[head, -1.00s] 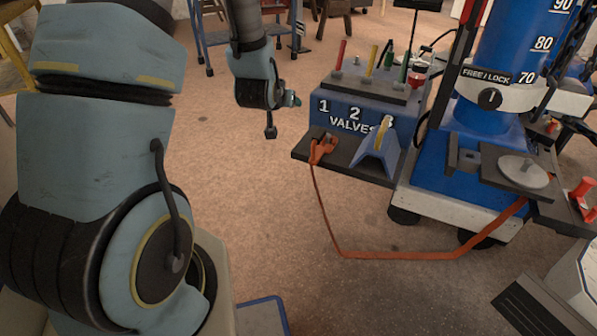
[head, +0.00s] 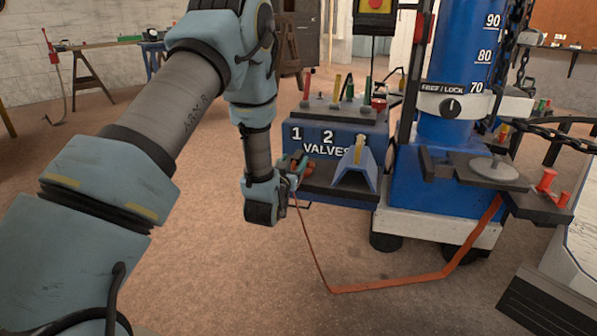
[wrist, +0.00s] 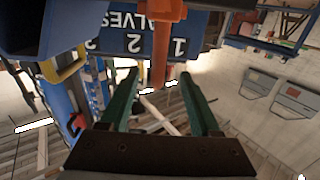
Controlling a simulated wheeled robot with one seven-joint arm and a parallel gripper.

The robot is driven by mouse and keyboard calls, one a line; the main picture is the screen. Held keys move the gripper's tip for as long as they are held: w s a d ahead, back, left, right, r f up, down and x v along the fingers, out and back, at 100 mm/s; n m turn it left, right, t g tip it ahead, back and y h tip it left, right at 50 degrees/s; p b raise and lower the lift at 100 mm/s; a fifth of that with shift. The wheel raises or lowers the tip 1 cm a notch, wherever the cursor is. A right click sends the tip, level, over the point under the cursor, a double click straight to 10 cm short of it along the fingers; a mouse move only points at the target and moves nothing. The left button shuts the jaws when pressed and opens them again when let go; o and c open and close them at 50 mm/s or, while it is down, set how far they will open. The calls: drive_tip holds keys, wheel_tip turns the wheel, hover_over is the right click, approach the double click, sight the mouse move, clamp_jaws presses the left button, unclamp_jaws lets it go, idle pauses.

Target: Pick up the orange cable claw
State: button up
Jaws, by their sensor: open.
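The orange cable claw (head: 309,169) sits at the left end of the dark shelf under the VALVES box, mostly hidden behind my gripper in the head view. My gripper (head: 298,166) is right in front of it, its jaws apart. In the wrist view the green fingers of my gripper (wrist: 158,78) are spread, and an orange part of the claw (wrist: 159,60) shows between and beyond the fingertips. I see no finger closed on it. An orange strap (head: 390,284) hangs from the claw, dips low and rises to the blue column's right side.
The blue VALVES box (head: 335,138) with upright coloured handles stands behind the shelf (head: 325,192). A blue bracket with a yellow top (head: 356,167) is close right of the claw. The blue column (head: 455,145) stands further right. Open floor lies left.

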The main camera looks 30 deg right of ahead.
sight(300, 151)
drive_tip(key=shift+b+x, duration=0.45)
drive_tip(key=shift+x, duration=2.35)
drive_tip(key=shift+s+d+f, duration=0.15)
clamp_jaws()
